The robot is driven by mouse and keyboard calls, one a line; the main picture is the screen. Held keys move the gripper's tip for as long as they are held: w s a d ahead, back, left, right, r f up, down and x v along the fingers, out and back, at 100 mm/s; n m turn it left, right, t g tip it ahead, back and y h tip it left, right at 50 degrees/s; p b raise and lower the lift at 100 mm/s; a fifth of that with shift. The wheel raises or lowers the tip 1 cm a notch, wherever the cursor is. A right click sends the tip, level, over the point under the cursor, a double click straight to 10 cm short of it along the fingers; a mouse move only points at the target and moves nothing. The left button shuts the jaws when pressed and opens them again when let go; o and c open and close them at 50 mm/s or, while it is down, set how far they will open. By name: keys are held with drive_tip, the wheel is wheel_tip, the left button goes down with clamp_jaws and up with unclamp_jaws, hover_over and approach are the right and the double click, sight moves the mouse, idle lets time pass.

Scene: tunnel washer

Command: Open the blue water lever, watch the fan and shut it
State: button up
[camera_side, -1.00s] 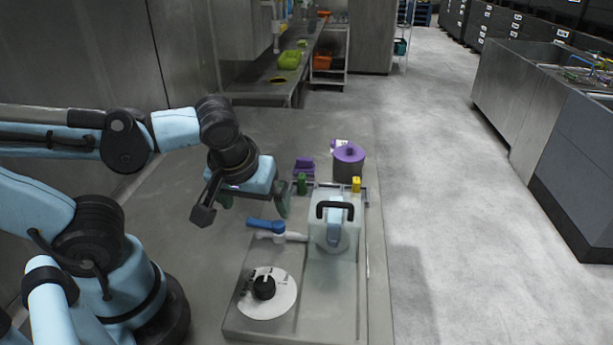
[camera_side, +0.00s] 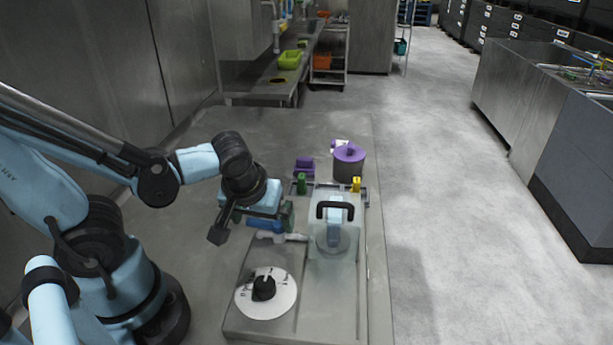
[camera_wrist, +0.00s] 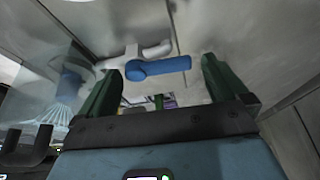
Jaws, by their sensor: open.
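The blue water lever (camera_wrist: 158,68) sits on a white pipe fitting (camera_wrist: 148,49) and lies crosswise in the wrist view. My gripper (camera_wrist: 161,70) is open, with one green finger on each side of the lever and a visible gap to each. In the side view my gripper (camera_side: 263,217) is low over the lever and hides most of it. A clear housing (camera_side: 320,262) with a black handle stands right of the lever. A pale blue part (camera_side: 334,231) shows inside it; I cannot tell whether anything there turns.
A white dial with a black knob (camera_side: 264,288) lies in front of the lever on the grey base plate (camera_side: 345,320). A purple-lidded pot (camera_side: 349,165), purple blocks (camera_side: 305,167), a green block (camera_side: 301,183) and a yellow block (camera_side: 356,184) stand behind the housing. The bench left of the plate is clear.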

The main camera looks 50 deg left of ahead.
drive_tip(key=shift+c, duration=0.5)
drive_tip(key=c, duration=0.9)
drive_tip(key=shift+m, duration=0.3)
drive_tip(key=m, duration=0.1)
drive_tip(key=m+h, duration=0.1)
drive_tip(key=a+m+t, duration=0.1)
drive_tip(key=shift+w+m, duration=0.4)
drive_tip(key=m, duration=0.1)
drive_tip(key=m+h, duration=0.1)
drive_tip(key=m, duration=0.1)
drive_tip(key=w+m+h, duration=0.1)
drive_tip(key=shift+w+a, duration=0.1)
drive_tip(key=shift+a, duration=0.15)
drive_tip(key=m, duration=0.2)
drive_tip(key=w+m+h, duration=0.1)
drive_tip(key=m, duration=0.1)
drive_tip(key=shift+h, duration=0.3)
drive_tip(key=shift+w+d+m+g+h, duration=0.15)
drive_tip(key=shift+m+h, duration=0.1)
drive_tip(key=shift+m, duration=0.5)
drive_tip(key=shift+w+a+m+g+h, duration=0.1)
drive_tip(key=shift+w+m+g+h, duration=0.1)
drive_tip(key=shift+m, duration=0.5)
drive_tip(key=shift+w+d+m+g+h, duration=0.15)
drive_tip(key=shift+m+h, duration=0.1)
drive_tip(key=shift+m, duration=0.5)
